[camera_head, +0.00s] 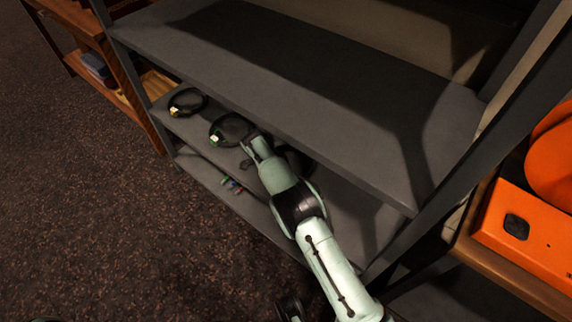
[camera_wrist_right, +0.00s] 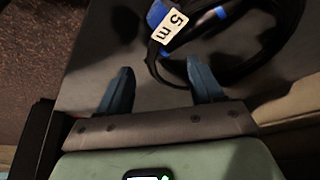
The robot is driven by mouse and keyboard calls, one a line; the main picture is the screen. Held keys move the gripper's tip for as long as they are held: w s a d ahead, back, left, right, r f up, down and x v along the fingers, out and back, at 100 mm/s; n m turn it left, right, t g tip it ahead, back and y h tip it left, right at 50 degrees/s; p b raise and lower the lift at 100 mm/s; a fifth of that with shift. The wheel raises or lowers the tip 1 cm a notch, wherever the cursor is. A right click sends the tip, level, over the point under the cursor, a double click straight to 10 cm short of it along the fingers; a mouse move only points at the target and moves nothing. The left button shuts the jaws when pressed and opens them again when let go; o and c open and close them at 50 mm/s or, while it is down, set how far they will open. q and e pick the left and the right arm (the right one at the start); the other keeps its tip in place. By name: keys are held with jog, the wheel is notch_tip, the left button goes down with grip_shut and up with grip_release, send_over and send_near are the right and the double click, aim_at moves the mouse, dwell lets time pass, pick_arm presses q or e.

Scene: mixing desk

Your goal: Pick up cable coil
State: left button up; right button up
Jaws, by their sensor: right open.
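A black cable coil (camera_wrist_right: 200,30) with blue bands and a white "5 m" tag lies on the grey shelf in the right wrist view, just ahead of my right gripper (camera_wrist_right: 160,68). The two blue fingers are apart with nothing held between them; a strand of the cable curves near the right fingertip, and I cannot tell whether they touch. In the head view my right arm reaches into the lower shelf and hides most of the space there. Two other black coils lie to its left, one with a green mark (camera_head: 230,129) and one with a yellow mark (camera_head: 186,101).
The upper shelf board (camera_head: 290,85) hangs over the lower shelf (camera_head: 205,150). Small coloured items (camera_head: 231,186) lie lower, left of my arm. An orange case (camera_head: 525,235) stands at the right. Carpeted floor (camera_head: 110,220) is clear at the left.

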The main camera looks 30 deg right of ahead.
jog(key=x, duration=0.4)
jog(key=shift+s+d+f, duration=0.1)
jog(key=shift+s+d, duration=0.1)
jog(key=shift+d, duration=0.1)
jog(key=c, duration=1.2)
grip_shut()
jog(key=shift+r, duration=0.3)
